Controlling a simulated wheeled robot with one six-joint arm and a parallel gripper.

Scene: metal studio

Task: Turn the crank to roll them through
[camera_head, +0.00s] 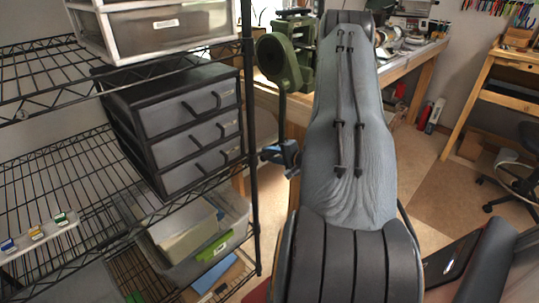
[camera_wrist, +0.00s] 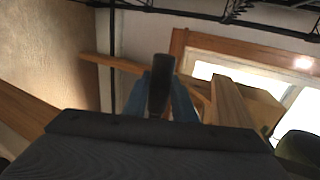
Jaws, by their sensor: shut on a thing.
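The green rolling mill (camera_head: 296,55) stands on the wooden bench, left of my arm in the head view. Its round green side housing (camera_head: 279,60) faces me, and a dark crank arm (camera_head: 282,105) hangs down from it. My gripper (camera_head: 282,154) is at the crank's lower end, partly hidden by my arm. In the wrist view, my gripper's bluish fingers (camera_wrist: 160,95) are shut on the dark crank handle (camera_wrist: 160,72), which stands between them. I cannot see what lies in the rollers.
A black wire shelf (camera_head: 254,200) with a grey drawer unit (camera_head: 190,115) stands close at the left. The wooden bench (camera_head: 400,68) with tools runs behind my arm. A desk (camera_head: 505,60) and black chair (camera_head: 525,165) are at the right; floor between is mostly clear.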

